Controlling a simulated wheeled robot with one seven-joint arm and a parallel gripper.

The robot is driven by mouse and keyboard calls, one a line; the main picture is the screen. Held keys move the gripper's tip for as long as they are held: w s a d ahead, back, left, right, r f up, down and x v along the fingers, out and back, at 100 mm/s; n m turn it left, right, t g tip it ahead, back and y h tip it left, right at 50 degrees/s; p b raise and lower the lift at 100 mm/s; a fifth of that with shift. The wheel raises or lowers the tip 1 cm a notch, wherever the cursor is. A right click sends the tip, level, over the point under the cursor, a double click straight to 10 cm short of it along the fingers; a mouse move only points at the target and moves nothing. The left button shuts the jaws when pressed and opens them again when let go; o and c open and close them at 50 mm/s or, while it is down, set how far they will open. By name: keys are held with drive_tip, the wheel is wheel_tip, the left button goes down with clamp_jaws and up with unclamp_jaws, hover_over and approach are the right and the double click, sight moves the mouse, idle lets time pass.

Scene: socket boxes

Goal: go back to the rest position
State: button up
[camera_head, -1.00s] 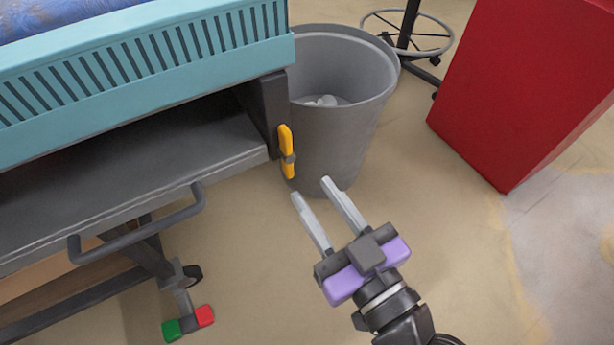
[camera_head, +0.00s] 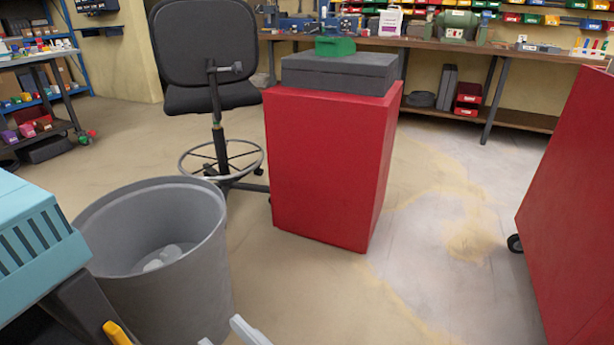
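My gripper (camera_head: 225,340) shows only by its pale fingertips at the bottom edge of the head view. The two fingertips stand apart with nothing seen between them. The rest of my gripper and arm is out of the picture. The fingertips appear in front of the lower right side of a grey bin (camera_head: 200,265).
The bin holds some pale litter. A teal crate (camera_head: 35,240) is at the left edge. A red cabinet (camera_head: 325,170) with a grey box stands ahead, beside a black chair (camera_head: 205,60). Another red cabinet (camera_head: 580,210) is at right. The floor between the cabinets is clear.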

drive_tip(key=s+d+f+m+t+h, duration=0.2)
drive_tip(key=d+m+h, duration=0.1)
drive_tip(key=d, duration=0.4)
drive_tip(key=s+d+f+m+t+h, duration=0.1)
drive_tip(key=d+f+m+t+h, duration=0.1)
drive_tip(key=d+f+h, duration=0.3)
drive_tip(key=s+d+m+t+h, duration=0.2)
drive_tip(key=d+m, duration=0.1)
drive_tip(key=d, duration=0.5)
drive_tip(key=s+d+f+g+h, duration=0.25)
drive_tip(key=s+d, duration=0.25)
drive_tip(key=s, duration=0.4)
drive_tip(key=s+d+f+g+h, duration=0.1)
drive_tip(key=s+d+f+h, duration=0.15)
drive_tip(key=s+d, duration=0.45)
wheel_tip(320, 180, up, 35)
drive_tip(key=s+a+p, duration=0.1)
drive_tip(key=a+p, duration=0.1)
drive_tip(key=p, duration=3.3)
drive_tip(key=shift+s+m, duration=0.25)
drive_tip(key=shift+m, duration=0.05)
drive_tip(key=shift+a, duration=0.1)
